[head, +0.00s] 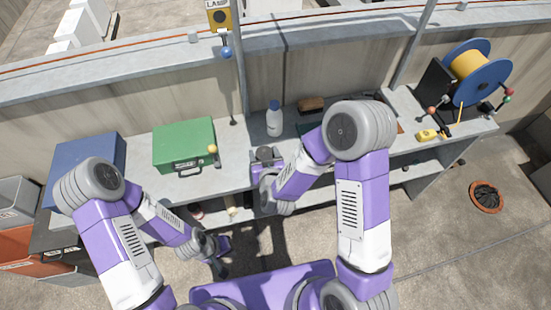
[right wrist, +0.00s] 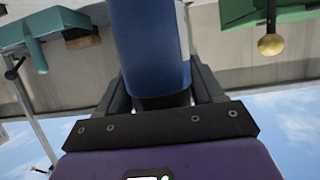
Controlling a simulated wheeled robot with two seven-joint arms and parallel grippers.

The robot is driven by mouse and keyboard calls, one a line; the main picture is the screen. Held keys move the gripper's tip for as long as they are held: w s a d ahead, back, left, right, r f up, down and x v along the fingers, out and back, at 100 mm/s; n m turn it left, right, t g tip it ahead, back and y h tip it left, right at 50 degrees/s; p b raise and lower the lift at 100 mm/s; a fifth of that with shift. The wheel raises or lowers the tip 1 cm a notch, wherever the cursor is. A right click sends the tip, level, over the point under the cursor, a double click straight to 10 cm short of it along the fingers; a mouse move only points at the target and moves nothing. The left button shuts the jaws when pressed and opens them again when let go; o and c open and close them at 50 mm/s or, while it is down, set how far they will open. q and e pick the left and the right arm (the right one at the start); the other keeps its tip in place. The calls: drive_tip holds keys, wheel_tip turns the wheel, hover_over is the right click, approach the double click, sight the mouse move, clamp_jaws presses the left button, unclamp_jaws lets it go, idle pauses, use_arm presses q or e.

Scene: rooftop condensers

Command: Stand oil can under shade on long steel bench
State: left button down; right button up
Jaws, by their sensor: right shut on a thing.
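The long steel bench (head: 233,160) runs along the wall. In the right wrist view my right gripper (right wrist: 163,95) is shut on a blue round-bodied thing, seemingly the oil can (right wrist: 151,45). I cannot pick out a distinct shade.
A green case (head: 184,140) and a blue box (head: 85,165) stand on the left of the bench. A brown brush (head: 311,104) lies behind my right arm. A hose reel (head: 470,70) and a yellow tool (head: 427,135) are at right. A thin post rises behind the bench.

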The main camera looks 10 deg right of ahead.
sight(257, 149)
drive_tip(key=shift+w+a+r, duration=0.15)
drive_tip(key=shift+w+a, duration=0.05)
drive_tip(key=shift+a, duration=0.45)
drive_tip(key=shift+w+y, duration=0.2)
drive_tip(key=shift+y, duration=0.2)
drive_tip(key=shift+w+a+r+n+y+b, duration=0.15)
drive_tip(key=shift+w+r+n+b, duration=0.05)
drive_tip(key=shift+w+n+b, duration=0.15)
drive_tip(key=shift+w+a+r+n+y+b, duration=0.15)
drive_tip(key=shift+w+n+b, duration=0.05)
drive_tip(key=shift+w+n, duration=0.1)
drive_tip(key=w+d+r+n+g+y+b, duration=0.1)
drive_tip(key=w+d+r+n+y+b, duration=0.4)
drive_tip(key=d, duration=0.4)
drive_tip(key=shift+m+g, duration=0.3)
drive_tip(key=shift+m, duration=0.05)
drive_tip(key=f+b, duration=0.2)
drive_tip(key=f, duration=0.1)
drive_tip(key=f+b, duration=0.3)
drive_tip(key=f, duration=0.1)
drive_tip(key=f+b, duration=0.3)
drive_tip(key=shift+s+d+f, duration=0.2)
drive_tip(key=shift+d+f, duration=0.05)
